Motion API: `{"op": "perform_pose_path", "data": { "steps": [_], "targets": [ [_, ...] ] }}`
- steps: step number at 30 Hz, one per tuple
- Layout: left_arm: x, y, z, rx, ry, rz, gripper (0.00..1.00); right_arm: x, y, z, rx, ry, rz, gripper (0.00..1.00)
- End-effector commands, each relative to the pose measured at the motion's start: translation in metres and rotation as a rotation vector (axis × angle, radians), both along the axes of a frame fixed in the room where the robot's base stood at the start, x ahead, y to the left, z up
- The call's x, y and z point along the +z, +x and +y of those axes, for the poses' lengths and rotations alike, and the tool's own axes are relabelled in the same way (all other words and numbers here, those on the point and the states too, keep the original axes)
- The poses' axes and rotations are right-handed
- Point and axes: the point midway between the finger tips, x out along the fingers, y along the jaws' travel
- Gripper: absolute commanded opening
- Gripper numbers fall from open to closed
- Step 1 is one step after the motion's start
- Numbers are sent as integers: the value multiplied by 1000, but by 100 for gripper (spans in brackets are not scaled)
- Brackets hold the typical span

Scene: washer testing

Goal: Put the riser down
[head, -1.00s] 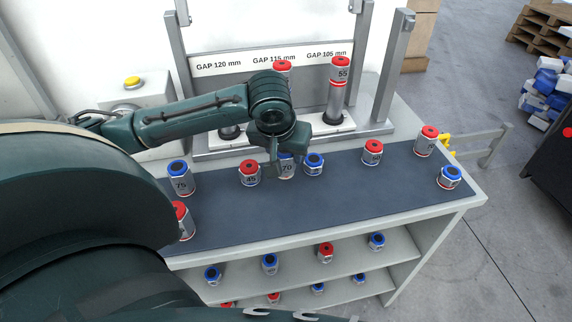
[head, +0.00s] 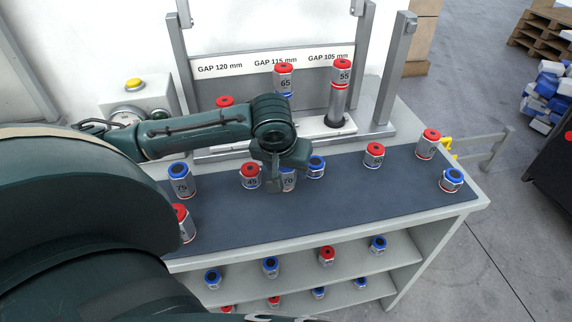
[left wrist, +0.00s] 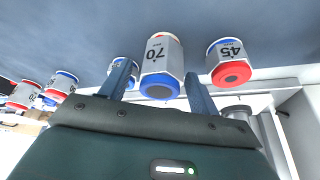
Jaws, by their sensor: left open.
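The riser marked 70 (head: 289,181), a grey hexagonal piece with a blue cap, stands upright on the dark mat (head: 350,198). My left gripper (head: 276,172) is right at it, partly hiding its top in the head view. In the left wrist view, the 70 riser (left wrist: 160,62) sits between the two blue fingers of my left gripper (left wrist: 159,86), which are apart. The red-capped 45 riser (head: 250,177) stands close on the left, also seen in the left wrist view (left wrist: 230,60). My right gripper is not in view.
Blue-capped risers stand close right (head: 316,167) and farther left, marked 75 (head: 180,181). Behind is the gap fixture with risers 65 (head: 284,80) and 55 (head: 341,85) on its plate. The mat's front middle is clear. Shelves below hold several risers.

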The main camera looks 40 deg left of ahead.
Motion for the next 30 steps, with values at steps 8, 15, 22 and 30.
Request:
{"op": "perform_pose_path", "data": {
  "steps": [8,15,22,30],
  "targets": [
    [15,-4,-2,-1,-1,-3,62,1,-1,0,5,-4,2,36],
    [63,-22,-8,-2,0,-5,62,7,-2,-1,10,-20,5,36],
    [101,-37,-13,-2,-1,-2,62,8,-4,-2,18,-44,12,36],
    [114,-44,-16,0,0,0,62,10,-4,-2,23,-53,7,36]
  ]
}}
